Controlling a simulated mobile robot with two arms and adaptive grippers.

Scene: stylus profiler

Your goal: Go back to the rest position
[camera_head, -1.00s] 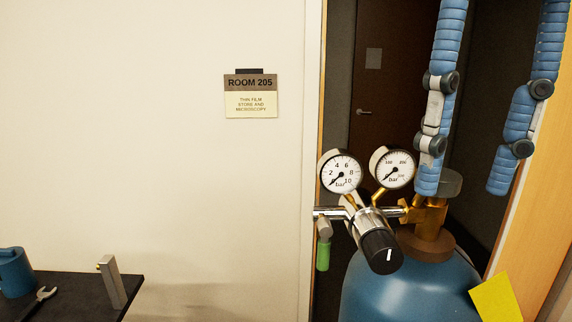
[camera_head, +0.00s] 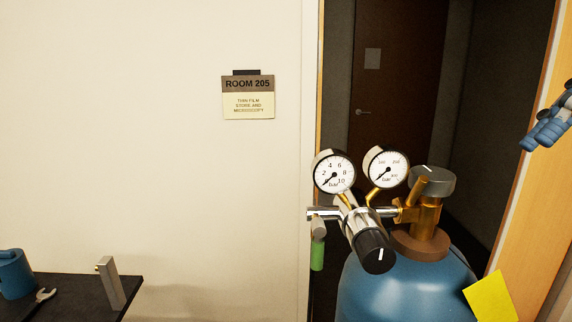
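Part of my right gripper (camera_head: 546,131), with blue padded fingers and dark joints, shows at the right edge in the head view. It is in front of the wooden door frame, apart from the gas cylinder. Its fingers overlap from this angle and the rest of it is cut off, so whether it is open or shut cannot be told. Nothing is seen held in the visible part. My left gripper is out of view.
A blue gas cylinder (camera_head: 408,292) with a regulator, two gauges and a grey top knob (camera_head: 432,182) stands in the doorway. A yellow note (camera_head: 491,298) is at lower right. A dark table (camera_head: 80,296) at lower left holds a wrench, a blue object and a metal block.

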